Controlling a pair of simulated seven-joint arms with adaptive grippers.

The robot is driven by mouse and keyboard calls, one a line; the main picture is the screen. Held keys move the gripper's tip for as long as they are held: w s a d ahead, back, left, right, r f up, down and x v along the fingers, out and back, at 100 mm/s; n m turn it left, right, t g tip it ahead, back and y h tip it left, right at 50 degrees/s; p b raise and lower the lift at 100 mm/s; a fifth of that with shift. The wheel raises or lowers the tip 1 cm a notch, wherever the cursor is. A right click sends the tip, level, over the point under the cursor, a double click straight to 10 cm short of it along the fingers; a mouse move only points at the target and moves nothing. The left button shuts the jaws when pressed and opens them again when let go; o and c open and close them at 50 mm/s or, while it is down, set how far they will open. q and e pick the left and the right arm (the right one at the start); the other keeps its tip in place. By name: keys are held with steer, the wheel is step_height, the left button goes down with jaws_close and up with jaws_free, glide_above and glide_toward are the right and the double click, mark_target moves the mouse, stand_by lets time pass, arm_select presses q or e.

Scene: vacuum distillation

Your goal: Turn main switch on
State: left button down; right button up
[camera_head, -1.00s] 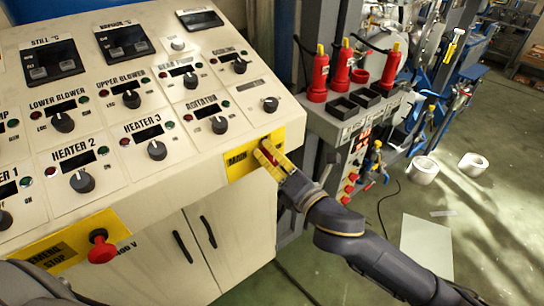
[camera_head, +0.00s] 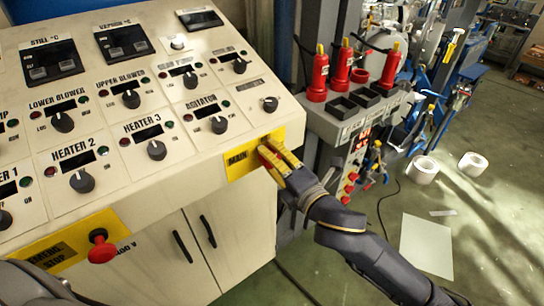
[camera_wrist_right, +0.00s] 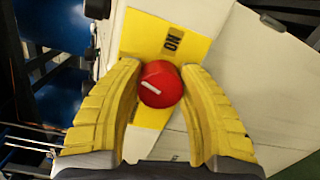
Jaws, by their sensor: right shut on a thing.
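The main switch is a round red knob (camera_wrist_right: 160,84) with a white mark, on a yellow plate (camera_head: 236,163) labelled MAIN at the right end of the panel's front edge. In the right wrist view the knob sits between the two yellow fingers, and the word ON shows on the plate (camera_wrist_right: 170,42) beyond it. The white mark lies at a slant. My right gripper (camera_head: 268,152) is shut on the knob and mostly hides it in the head view. My left gripper is out of view; only a dark piece of my arm shows at the lower left.
The sloped control panel (camera_head: 120,170) carries several black knobs and displays. A red emergency stop button (camera_head: 101,246) sits at its lower left edge. Red cylinders (camera_head: 319,76) stand on a grey unit to the right. The floor right of the cabinet is mostly open.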

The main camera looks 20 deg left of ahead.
steer(key=m, duration=0.7)
steer(key=shift+g, duration=0.4)
steer(key=m, duration=0.6)
steer(key=shift+f, duration=0.2)
steer(key=o, duration=1.3)
steer(key=shift+c, duration=0.2)
steer(key=shift+d, duration=0.1)
steer(key=v, duration=0.7)
steer(key=shift+d, duration=0.2)
steer(key=shift+r+g+y, duration=0.1)
steer(key=shift+g+y, duration=0.2)
